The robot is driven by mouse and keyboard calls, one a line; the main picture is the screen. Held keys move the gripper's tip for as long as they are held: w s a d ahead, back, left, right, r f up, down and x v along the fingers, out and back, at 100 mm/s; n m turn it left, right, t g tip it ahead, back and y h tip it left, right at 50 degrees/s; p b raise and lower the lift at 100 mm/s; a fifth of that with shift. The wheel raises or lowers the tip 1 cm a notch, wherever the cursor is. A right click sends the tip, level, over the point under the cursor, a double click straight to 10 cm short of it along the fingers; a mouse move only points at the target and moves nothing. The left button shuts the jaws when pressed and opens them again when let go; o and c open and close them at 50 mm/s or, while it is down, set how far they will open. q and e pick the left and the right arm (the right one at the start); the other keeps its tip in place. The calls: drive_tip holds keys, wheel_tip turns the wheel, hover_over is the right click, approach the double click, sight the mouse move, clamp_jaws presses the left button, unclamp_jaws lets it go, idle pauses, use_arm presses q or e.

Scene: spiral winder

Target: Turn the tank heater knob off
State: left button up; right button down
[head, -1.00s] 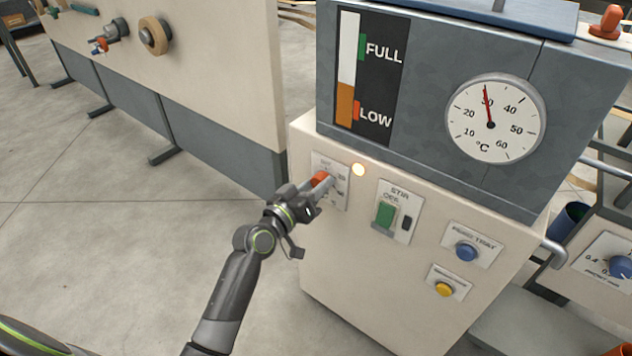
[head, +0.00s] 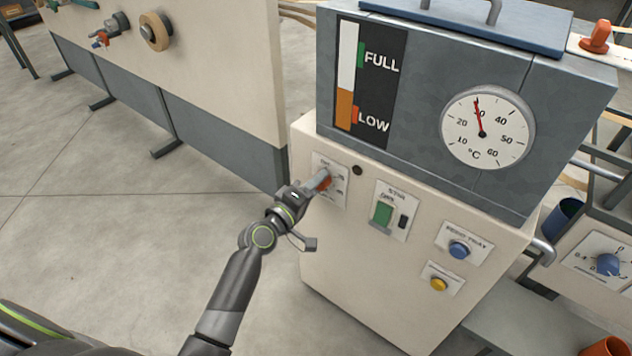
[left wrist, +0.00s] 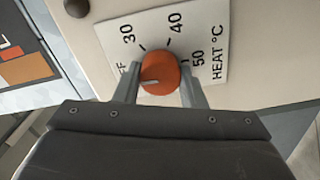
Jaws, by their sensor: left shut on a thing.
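The orange tank heater knob (head: 327,184) is on a white plate on the front of the cream cabinet (head: 310,240). It also shows in the left wrist view (left wrist: 160,74), where the plate reads HEAT °C with marks 30, 40 and 50. The knob's white line points left, toward the partly hidden OFF label (left wrist: 124,72). My left gripper (head: 320,183) is shut on the knob, one finger on each side. The small lamp (head: 357,170) beside the plate is dark. My right gripper does not show.
Right of the knob are the green STIR switch (head: 382,213), a blue button (head: 458,250) and a yellow button (head: 438,284). The grey tank with a thermometer dial (head: 488,128) sits above. Open floor lies to the left.

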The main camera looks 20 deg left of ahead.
use_arm(q)
drive_tip(key=shift+n, duration=0.3)
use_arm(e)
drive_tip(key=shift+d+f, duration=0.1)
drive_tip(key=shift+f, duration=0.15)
use_arm(q)
drive_tip(key=o, duration=1)
drive_tip(key=b+v, duration=0.1)
drive_tip(key=v, duration=1.6)
drive_tip(key=shift+s, duration=0.25)
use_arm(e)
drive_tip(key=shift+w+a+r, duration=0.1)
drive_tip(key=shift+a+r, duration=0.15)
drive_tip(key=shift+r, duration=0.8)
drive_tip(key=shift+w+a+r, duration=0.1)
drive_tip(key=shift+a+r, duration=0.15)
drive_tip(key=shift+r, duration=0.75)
